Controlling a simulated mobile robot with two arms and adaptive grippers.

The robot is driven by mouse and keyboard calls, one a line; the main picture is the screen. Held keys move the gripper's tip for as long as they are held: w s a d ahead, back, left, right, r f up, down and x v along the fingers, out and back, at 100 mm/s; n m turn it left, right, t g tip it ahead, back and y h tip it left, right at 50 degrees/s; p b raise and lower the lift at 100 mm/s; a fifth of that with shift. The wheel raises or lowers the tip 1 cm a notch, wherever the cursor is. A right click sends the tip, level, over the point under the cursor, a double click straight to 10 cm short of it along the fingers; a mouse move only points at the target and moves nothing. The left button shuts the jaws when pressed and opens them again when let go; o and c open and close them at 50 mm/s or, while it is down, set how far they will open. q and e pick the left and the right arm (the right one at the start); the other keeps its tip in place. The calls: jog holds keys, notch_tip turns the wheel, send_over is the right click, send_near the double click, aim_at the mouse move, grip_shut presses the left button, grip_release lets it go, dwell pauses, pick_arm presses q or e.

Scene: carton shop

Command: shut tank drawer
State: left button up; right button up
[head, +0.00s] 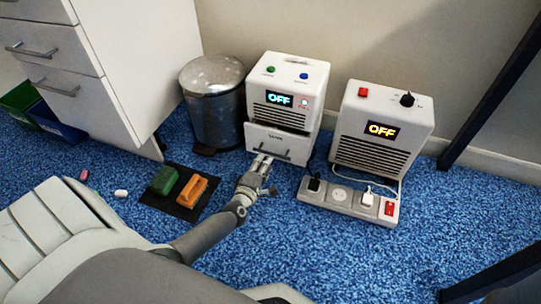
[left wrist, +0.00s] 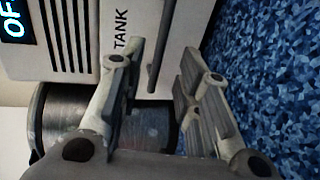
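The tank drawer (head: 256,134) is the white lower front of the left white appliance (head: 293,72), with a dark bar handle. Its front looks slightly proud of the body above; how far it is out is hard to tell. My left gripper (head: 264,164) is low in front of the drawer, by the handle. In the left wrist view, the drawer front (left wrist: 180,25) carries the word TANK, and the dark handle (left wrist: 160,45) shows between the two separated fingers of my left gripper (left wrist: 160,65). Contact is not clear. My right gripper is not in view.
A metal bin (head: 214,103) stands left of the appliance. A second white appliance (head: 378,128) and a power strip (head: 347,199) with plugs and cable are to the right.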

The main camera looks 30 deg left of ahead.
aim_at(270, 153)
pick_arm(q)
jog(key=b+x, duration=0.2)
jog(key=x, duration=0.4)
jog(key=shift+f+b, duration=0.15)
jog(key=shift+b, duration=0.15)
jog(key=shift+w+a, duration=0.1)
jog(key=shift+w, duration=0.45)
grip_shut()
